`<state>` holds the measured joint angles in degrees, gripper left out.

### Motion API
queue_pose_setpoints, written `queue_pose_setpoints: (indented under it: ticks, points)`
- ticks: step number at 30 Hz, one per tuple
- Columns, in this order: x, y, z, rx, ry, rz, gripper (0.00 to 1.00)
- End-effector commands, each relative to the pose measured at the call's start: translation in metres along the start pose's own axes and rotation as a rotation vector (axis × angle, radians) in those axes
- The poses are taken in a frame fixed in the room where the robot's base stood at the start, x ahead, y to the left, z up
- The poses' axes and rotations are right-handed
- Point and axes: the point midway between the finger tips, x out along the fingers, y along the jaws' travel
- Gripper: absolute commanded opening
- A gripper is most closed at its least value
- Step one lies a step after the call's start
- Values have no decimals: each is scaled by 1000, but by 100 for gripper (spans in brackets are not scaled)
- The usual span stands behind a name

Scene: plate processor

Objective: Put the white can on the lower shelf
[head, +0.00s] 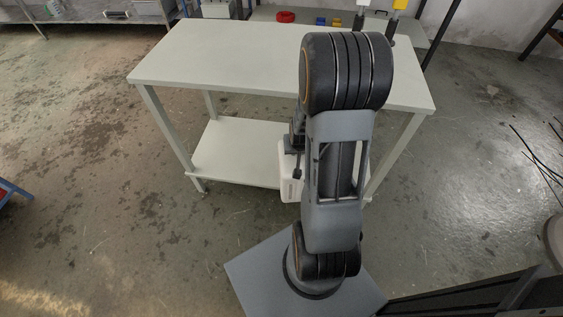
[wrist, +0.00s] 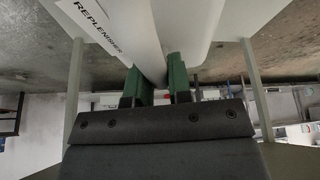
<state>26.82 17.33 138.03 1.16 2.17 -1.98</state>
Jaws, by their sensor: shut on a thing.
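The white can (head: 289,172) shows in the head view just left of my arm, in front of the lower shelf and partly hidden by the arm. In the wrist view the white can (wrist: 125,25) fills the top, with "REPLENISHER" printed on its side. My gripper (wrist: 157,84) has green fingers and is shut on the can; the exact grip point is not clear. The lower shelf (head: 232,150) is a pale, bare board under the table top. Whether the can touches the shelf cannot be told.
The pale table top (head: 225,58) is clear and lies above the shelf, with my arm in front of its right side. A table leg (head: 172,130) stands at the front left. A red item (head: 286,17) and blue items lie on a bench behind. Open floor lies left.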

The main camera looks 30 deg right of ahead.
Motion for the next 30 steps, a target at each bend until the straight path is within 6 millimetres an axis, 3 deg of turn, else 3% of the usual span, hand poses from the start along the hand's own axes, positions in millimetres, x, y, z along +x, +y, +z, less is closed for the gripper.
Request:
queue_pose_setpoints:
  ticks: [1, 6, 12, 18, 23, 30]
  points:
    - [24, 13, 12, 31, 4, 13, 0]
    - [50, 45, 31, 113, 3, 45, 0]
    - [69, 72, 49, 184, 3, 72, 0]
    - [76, 85, 58, 219, 3, 86, 0]
    - [82, 90, 52, 229, 3, 89, 0]
    - [100, 101, 13, 229, 3, 90, 0]
